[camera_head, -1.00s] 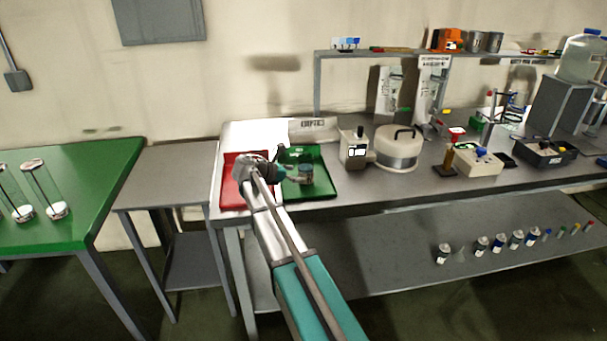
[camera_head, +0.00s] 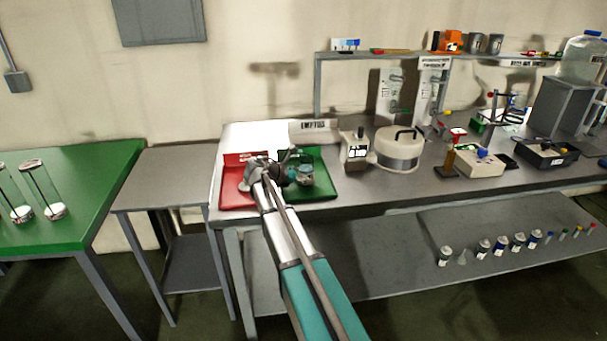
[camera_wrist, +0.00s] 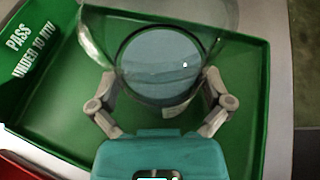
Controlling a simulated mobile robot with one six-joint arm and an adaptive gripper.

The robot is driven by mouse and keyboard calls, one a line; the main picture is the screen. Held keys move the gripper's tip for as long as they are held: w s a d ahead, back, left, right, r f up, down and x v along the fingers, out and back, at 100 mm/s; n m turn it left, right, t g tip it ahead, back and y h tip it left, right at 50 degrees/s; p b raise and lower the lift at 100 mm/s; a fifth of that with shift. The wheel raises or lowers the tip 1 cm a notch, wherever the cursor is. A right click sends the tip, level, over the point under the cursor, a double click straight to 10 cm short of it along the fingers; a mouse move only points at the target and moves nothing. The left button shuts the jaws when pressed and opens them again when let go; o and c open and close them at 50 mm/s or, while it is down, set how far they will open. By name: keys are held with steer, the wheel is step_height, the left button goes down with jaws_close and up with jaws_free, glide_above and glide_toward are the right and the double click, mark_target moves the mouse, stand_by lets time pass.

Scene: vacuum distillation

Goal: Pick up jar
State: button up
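The jar (camera_wrist: 157,62) is a clear glass vessel with a round blue-grey face, close in front of the wrist camera. In the head view the jar (camera_head: 305,175) stands in the green tray (camera_head: 318,192), partly hidden by my gripper. My gripper (camera_wrist: 160,82) has its two fingers spread, one on each side of the jar's lower part in the wrist view. Whether the fingers touch the glass cannot be told. In the head view my gripper (camera_head: 290,168) reaches over the green tray from the left.
A red tray (camera_head: 232,197) lies left of the green one. A white device (camera_head: 354,150) and a round pot (camera_head: 399,150) stand to the right. A shelf (camera_head: 400,54) runs behind. Several bottles (camera_head: 500,246) stand on the lower shelf. The small side table (camera_head: 165,170) is clear.

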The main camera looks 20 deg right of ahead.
mark_target(299, 166)
steer(key=c, duration=1.1)
steer(key=shift+r+p, duration=0.4)
steer(key=shift+r+p, duration=1.35)
steer(key=s+d+r+p, duration=0.6)
steer(key=s+r+p, duration=0.3)
steer(key=s, duration=0.3)
steer(key=shift+s+r, duration=0.2)
steer(key=shift+d, duration=0.1)
stand_by(0.6)
